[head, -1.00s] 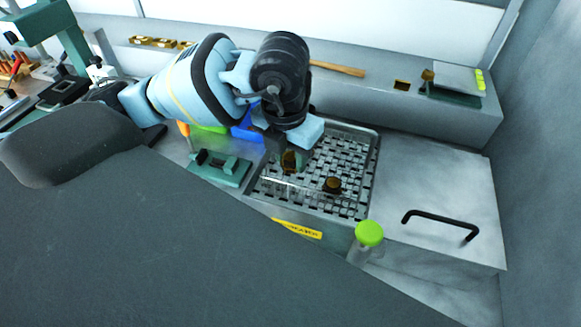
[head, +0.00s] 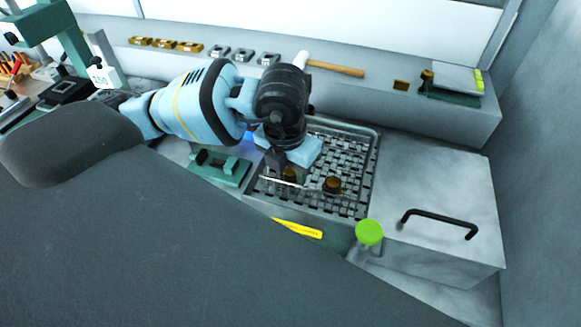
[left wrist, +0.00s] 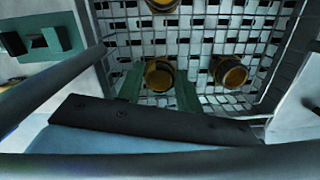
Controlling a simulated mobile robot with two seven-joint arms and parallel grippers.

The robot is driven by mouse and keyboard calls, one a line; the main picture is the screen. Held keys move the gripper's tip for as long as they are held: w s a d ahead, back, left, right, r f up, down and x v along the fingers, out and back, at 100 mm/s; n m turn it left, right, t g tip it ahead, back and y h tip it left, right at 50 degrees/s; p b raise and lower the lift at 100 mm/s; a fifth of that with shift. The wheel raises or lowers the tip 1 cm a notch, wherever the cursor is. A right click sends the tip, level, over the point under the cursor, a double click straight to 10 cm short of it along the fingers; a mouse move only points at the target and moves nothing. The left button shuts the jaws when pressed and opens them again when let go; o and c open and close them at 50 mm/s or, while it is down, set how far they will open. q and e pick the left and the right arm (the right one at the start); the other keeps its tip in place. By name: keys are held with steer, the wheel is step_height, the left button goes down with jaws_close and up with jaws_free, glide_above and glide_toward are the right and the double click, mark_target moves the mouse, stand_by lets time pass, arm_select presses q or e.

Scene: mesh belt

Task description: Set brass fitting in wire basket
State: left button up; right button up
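The wire basket (head: 365,160) is a metal mesh tray at the middle of the head view. My left gripper (head: 284,178) reaches down inside it, near its left side. The gripper is shut on a brass fitting (head: 290,174), a small brown-gold ring. In the left wrist view this fitting (left wrist: 158,75) sits between the two green fingertips (left wrist: 159,84), low over the mesh; I cannot tell whether it touches the floor. A second brass fitting (head: 332,185) stands on the mesh to the right. A third ring (left wrist: 163,4) shows at the top of the wrist view. My right gripper is out of view.
A green fixture (head: 220,168) stands left of the basket. A grey box lid with a black handle (head: 440,220) lies to the right. A hammer (head: 335,69) and several brass blocks (head: 165,44) lie on the back ledge.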

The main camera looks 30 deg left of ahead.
arm_select(q)
steer(key=shift+o, duration=0.2)
steer(key=shift+r, duration=0.1)
step_height(320, 180, up, 12)
steer(key=s, duration=0.1)
steer(key=shift+s, duration=0.2)
stand_by(1.5)
